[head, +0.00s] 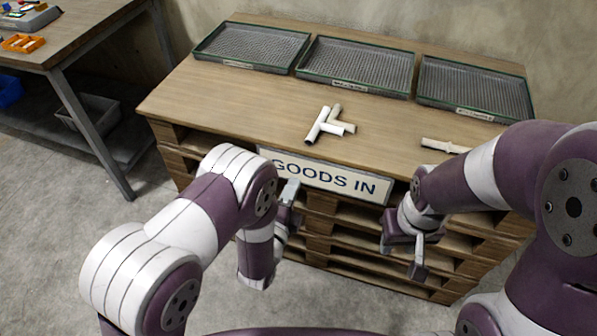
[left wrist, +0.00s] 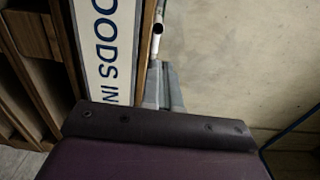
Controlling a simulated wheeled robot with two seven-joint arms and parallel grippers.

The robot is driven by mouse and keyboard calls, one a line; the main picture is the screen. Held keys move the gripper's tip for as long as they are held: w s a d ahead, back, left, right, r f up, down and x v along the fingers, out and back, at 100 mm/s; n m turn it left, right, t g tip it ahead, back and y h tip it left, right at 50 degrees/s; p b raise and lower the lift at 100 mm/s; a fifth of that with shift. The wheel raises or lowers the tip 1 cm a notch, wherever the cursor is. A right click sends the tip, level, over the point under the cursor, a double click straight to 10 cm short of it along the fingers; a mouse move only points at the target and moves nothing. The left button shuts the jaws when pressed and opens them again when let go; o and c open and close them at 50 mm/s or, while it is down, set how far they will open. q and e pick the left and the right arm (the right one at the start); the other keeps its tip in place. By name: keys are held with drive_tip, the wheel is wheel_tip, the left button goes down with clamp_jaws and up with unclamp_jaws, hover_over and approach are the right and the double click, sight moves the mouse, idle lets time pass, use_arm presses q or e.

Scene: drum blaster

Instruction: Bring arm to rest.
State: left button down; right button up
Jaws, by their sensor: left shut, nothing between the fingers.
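My left gripper (head: 289,192) hangs in front of the pallet table's front edge, beside the GOODS IN sign. Its grey fingers (left wrist: 163,84) are together and empty in the left wrist view. My right gripper (head: 417,262) hangs lower, in front of the pallet stack to the right of the sign. One grey finger shows clearly; I cannot tell whether it is open. I see nothing held in it. Both arms are bent, with their grippers off the tabletop.
White pipe pieces (head: 320,125) lie mid-table; another (head: 445,146) lies at right, partly behind my right arm. Three mesh trays (head: 355,84) line the back. The GOODS IN sign (head: 325,177) fronts the table. A workbench (head: 65,45) stands at left, with clear floor between.

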use_arm(q)
drive_tip(key=s+a+f+n+g+y, duration=0.25)
drive_tip(key=s+f+n+g, duration=0.45)
drive_tip(key=f, duration=0.4)
drive_tip(key=s+a+r+n+g+y, duration=0.2)
drive_tip(key=s+a+n+g, duration=0.2)
drive_tip(key=n+g, duration=0.25)
drive_tip(key=s+a+r+n+g+y, duration=0.1)
drive_tip(key=s+a+r+n+g, duration=0.3)
drive_tip(key=s+a+r+n, duration=0.45)
drive_tip(key=w+a+r+t+p, duration=0.1)
drive_tip(key=w+r+p, duration=0.2)
drive_tip(key=r+p, duration=1.4)
wheel_tip(320, 180, up, 6)
drive_tip(key=shift+r+m+t, duration=0.25)
drive_tip(key=shift+m+t, duration=0.05)
drive_tip(key=shift+t, duration=0.05)
